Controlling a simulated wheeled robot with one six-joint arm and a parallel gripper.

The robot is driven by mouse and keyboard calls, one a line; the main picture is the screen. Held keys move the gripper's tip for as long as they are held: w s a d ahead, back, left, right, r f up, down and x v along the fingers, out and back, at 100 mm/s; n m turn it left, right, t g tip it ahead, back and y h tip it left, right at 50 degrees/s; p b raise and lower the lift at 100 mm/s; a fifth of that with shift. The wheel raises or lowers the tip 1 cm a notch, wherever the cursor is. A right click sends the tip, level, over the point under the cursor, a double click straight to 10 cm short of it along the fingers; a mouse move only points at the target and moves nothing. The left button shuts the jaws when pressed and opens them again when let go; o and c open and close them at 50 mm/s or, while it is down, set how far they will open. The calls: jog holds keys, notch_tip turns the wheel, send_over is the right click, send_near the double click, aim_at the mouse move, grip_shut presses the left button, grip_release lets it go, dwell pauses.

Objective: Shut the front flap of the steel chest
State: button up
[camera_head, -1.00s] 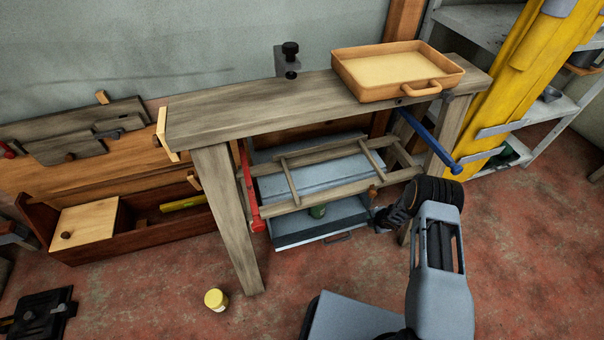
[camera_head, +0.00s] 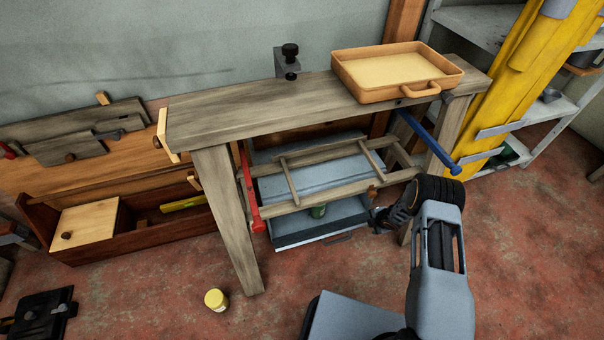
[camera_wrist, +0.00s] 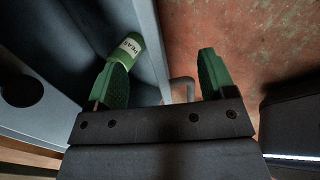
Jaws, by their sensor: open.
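The blue-grey steel chest (camera_head: 315,178) stands under the workbench, partly hidden by wooden rails. Its front part (camera_head: 300,235) stands out toward me like an open tray, with a handle on its front face. A green can (camera_head: 318,211) is inside; in the wrist view the can (camera_wrist: 127,50) shows a white label. My gripper (camera_head: 374,222) is at the right end of this front part. In the wrist view my gripper (camera_wrist: 158,80) is open, its green fingers on either side of the front wall (camera_wrist: 150,40) and the grey handle (camera_wrist: 182,88). Contact cannot be told.
The workbench (camera_head: 240,108) is above the chest, with its legs at both sides. A red clamp (camera_head: 250,190) hangs left and a blue clamp (camera_head: 430,145) right. A yellow jar (camera_head: 216,299) stands on the floor. Open floor lies in front.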

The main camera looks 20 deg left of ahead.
jog(key=p+v, duration=0.3)
jog(key=v, duration=0.4)
jog(key=shift+r, duration=0.15)
dwell(0.4)
